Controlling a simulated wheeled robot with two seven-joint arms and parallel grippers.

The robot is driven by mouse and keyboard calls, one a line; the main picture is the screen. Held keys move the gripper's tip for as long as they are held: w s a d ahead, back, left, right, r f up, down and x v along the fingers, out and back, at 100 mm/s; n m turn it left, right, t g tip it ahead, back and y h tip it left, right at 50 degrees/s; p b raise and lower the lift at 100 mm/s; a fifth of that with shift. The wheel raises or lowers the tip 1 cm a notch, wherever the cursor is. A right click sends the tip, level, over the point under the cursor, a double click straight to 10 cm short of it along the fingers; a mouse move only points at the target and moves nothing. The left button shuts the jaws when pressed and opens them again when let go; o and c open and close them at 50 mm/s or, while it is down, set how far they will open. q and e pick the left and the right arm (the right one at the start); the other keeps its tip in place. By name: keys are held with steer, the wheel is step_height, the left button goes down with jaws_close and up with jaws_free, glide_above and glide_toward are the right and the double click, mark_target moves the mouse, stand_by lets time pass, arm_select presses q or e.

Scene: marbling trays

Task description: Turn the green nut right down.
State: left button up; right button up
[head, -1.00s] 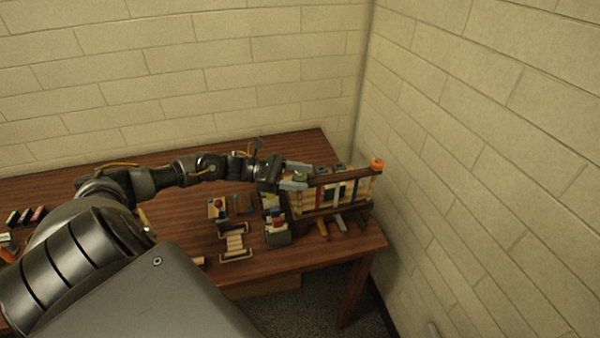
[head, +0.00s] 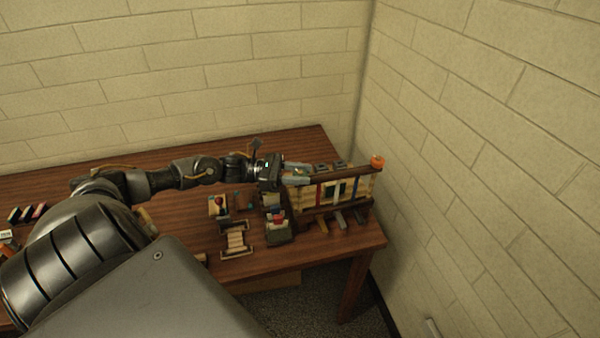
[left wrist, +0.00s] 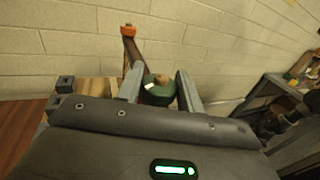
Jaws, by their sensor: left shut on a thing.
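The green nut (left wrist: 158,91) sits between the two fingers of my left gripper (left wrist: 160,78) in the left wrist view. It is at the near end of a dark wooden bar (left wrist: 131,50), with a brownish stud tip showing at its top. In the head view my left gripper (head: 304,174) is at the left end of the same bar (head: 345,174), on top of a rack, and its fingers mostly hide the nut. The gripper is shut on the nut. How far down the nut sits cannot be told. My right gripper is not in view.
An orange nut (head: 377,161) stands at the bar's far end; it also shows in the left wrist view (left wrist: 128,30). The rack holds upright coloured pieces (head: 335,190). Small trays and a wooden rack (head: 236,240) lie left of it on the table (head: 185,222). Brick walls stand close behind and right.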

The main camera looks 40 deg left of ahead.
arm_select(q)
steer(key=n+t+y+p, duration=0.1)
steer(key=n+t+y, duration=0.2)
steer(key=shift+s+d+r+t, duration=0.1)
steer(key=shift+t, duration=0.2)
steer(key=n+t+y, duration=0.1)
steer(key=n+y, duration=0.1)
steer(key=n+t+y+p, duration=0.1)
steer(key=n+y, duration=0.1)
steer(key=y, duration=0.1)
steer(key=shift+t, duration=0.4)
steer(key=n+y+p, duration=0.1)
steer(key=n+y, duration=0.1)
steer(key=y, duration=0.1)
steer(key=n+t+y, duration=0.1)
steer(key=n+y, duration=0.1)
steer(key=y, duration=0.2)
steer(key=shift+p, duration=0.4)
steer(key=shift+n+y+p, duration=0.3)
steer(key=shift+n+y, duration=1.3)
steer(key=shift+y, duration=0.6)
steer(key=shift+g+y, duration=0.3)
steer(key=o, duration=1)
